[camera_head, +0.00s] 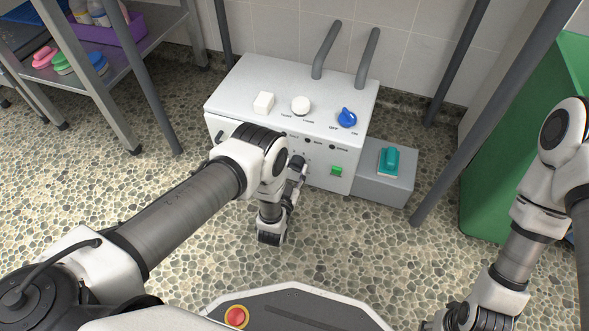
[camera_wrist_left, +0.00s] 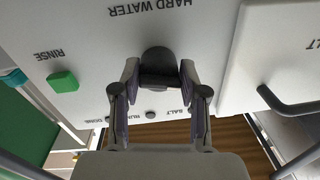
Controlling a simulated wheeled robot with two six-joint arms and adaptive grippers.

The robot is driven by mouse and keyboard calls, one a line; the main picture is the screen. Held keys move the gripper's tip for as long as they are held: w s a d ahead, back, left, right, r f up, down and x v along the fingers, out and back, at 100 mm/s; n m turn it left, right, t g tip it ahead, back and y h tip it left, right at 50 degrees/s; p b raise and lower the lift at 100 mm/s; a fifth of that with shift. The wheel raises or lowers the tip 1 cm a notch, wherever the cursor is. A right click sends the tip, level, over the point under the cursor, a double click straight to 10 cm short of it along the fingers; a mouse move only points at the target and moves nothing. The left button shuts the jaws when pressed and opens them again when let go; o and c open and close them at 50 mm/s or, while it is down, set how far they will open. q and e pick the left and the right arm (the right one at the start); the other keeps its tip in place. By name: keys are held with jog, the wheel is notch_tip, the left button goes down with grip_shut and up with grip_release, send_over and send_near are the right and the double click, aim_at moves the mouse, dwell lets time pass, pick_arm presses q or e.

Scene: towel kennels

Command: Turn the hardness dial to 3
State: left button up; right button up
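The white softener cabinet (camera_head: 270,85) stands against the tiled wall. Its front carries the dark hardness dial, which shows in the left wrist view (camera_wrist_left: 158,60) near the "HARD WATER" lettering. My left gripper (camera_wrist_left: 159,76) has one finger on each side of the dial, and the pads appear to touch it. The dial's pointer and scale numbers cannot be read. My right gripper (camera_head: 438,326) is partly cut off at the bottom edge, and its fingers are unclear.
The front panel has a green rinse button (camera_head: 337,171) and small indicator lights. On top are a white block (camera_head: 263,103), a white round knob (camera_head: 301,105) and a blue knob (camera_head: 347,118). A grey box (camera_head: 370,184) with a teal switch (camera_head: 389,160) adjoins the cabinet's right side.

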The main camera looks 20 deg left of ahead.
pick_arm(q)
jog(key=shift+m, duration=0.4)
jog(key=m, duration=0.3)
jog(key=shift+m+p, duration=0.3)
jog(key=shift+p, duration=0.1)
jog(key=m, duration=0.5)
jog(key=shift+m+t, duration=0.3)
jog(key=shift+m, duration=0.1)
jog(key=m+p, duration=0.1)
jog(key=m, duration=0.4)
jog(key=shift+r+m+h, duration=0.1)
jog(key=shift+m+h, duration=0.2)
jog(key=shift+h, duration=0.1)
jog(key=m, duration=0.5)
jog(key=shift+a+h, duration=0.1)
jog(key=shift+h, duration=0.2)
jog(key=o, duration=1.1)
